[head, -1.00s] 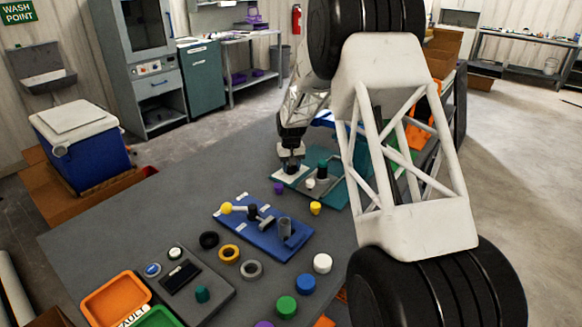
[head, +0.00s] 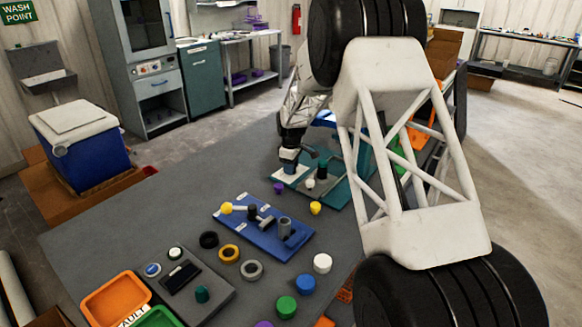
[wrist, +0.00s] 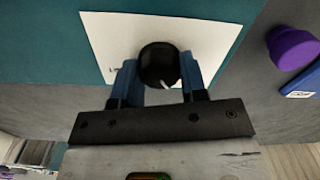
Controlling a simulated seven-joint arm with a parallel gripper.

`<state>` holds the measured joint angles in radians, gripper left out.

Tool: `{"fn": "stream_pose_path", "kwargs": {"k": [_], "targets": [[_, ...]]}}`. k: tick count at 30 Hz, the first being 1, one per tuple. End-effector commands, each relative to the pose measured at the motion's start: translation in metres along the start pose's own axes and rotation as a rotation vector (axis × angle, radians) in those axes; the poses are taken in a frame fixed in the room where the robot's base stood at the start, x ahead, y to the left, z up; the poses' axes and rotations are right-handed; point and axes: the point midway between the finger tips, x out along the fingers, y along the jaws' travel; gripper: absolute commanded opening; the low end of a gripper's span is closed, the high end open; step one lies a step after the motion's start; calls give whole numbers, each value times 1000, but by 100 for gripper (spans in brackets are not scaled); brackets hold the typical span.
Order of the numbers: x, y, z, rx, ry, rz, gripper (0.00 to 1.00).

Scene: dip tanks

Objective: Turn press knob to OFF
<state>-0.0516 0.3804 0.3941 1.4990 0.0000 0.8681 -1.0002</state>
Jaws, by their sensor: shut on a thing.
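The press knob (wrist: 158,62) is round and black with a white pointer mark, on a white plate (wrist: 105,35) in the wrist view. The mark points toward the lower right of that view. My gripper (wrist: 158,74) has its blue fingers on both sides of the knob and is shut on it. In the head view my gripper (head: 289,164) is over the white plate (head: 280,176) on the teal panel (head: 335,198), and the knob is hidden there. The lettering on the plate is mostly hidden and unreadable.
A dark green post (head: 322,168) and a white cap (head: 310,184) stand close right of my gripper. A purple knob (wrist: 292,47) lies nearby.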

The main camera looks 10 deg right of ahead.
Motion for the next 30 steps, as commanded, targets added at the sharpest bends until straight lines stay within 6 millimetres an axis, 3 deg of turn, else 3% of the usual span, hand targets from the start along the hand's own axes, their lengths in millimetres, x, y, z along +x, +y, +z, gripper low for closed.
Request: {"fn": "stream_pose_path", "kwargs": {"k": [15,30], "targets": [[-1,0,0,-426,0,1,16],[0,0,0,-536,0,1,16]]}}
